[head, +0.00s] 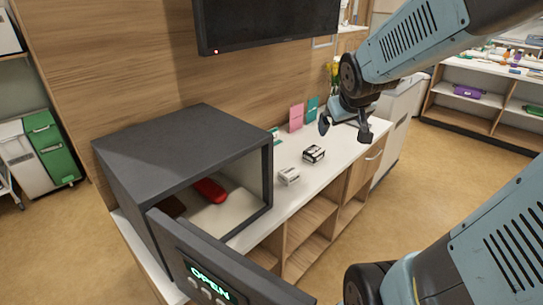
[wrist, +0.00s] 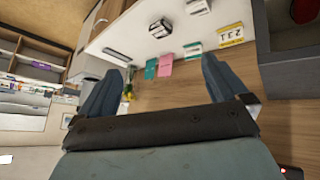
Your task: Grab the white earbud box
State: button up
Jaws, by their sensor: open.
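A small white box (head: 289,176), which fits the white earbud box, lies on the white counter near the safe's right side. It also shows at the top of the wrist view (wrist: 197,7), partly cut off. A black-and-white box (head: 314,154) sits just behind it to the right, also in the wrist view (wrist: 160,28). My gripper (head: 345,128) is open and empty, above the counter's far right part, apart from both boxes. In the wrist view its two fingers (wrist: 162,68) are spread wide.
An open dark safe (head: 180,140) stands on the left of the counter (head: 318,178), its door (head: 225,270) swung forward. A red item (head: 209,190) lies inside. Pink (head: 296,117) and teal (head: 312,109) cards stand along the wall. A screen (head: 265,22) hangs above.

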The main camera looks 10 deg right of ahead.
jog(key=w+d+f+n+t, duration=0.1)
jog(key=w+d+f+n, duration=0.15)
jog(key=w+f, duration=0.5)
jog(key=n+t+y, duration=0.2)
jog(key=y, duration=0.3)
send_near(294, 177)
jog(key=w+d+r, duration=0.1)
jog(key=d+r, duration=0.4)
notch_tip(294, 177, down, 7)
jog(key=s+a+y, duration=0.1)
jog(key=a+y, duration=0.1)
jog(key=y, duration=0.2)
jog(key=shift+n+t, duration=0.25)
jog(key=shift+t, duration=0.15)
jog(key=x, duration=0.8)
jog(key=shift+a, duration=0.25)
jog(key=shift+w+d+r+x, duration=0.1)
jog(key=shift+w+x, duration=0.05)
jog(key=shift+x, duration=1.15)
jog(key=shift+w+d+r+x, duration=0.1)
jog(key=shift+r+x, duration=0.05)
jog(key=shift+x, duration=1.15)
jog(key=shift+c, duration=0.2)
jog(key=c, duration=1)
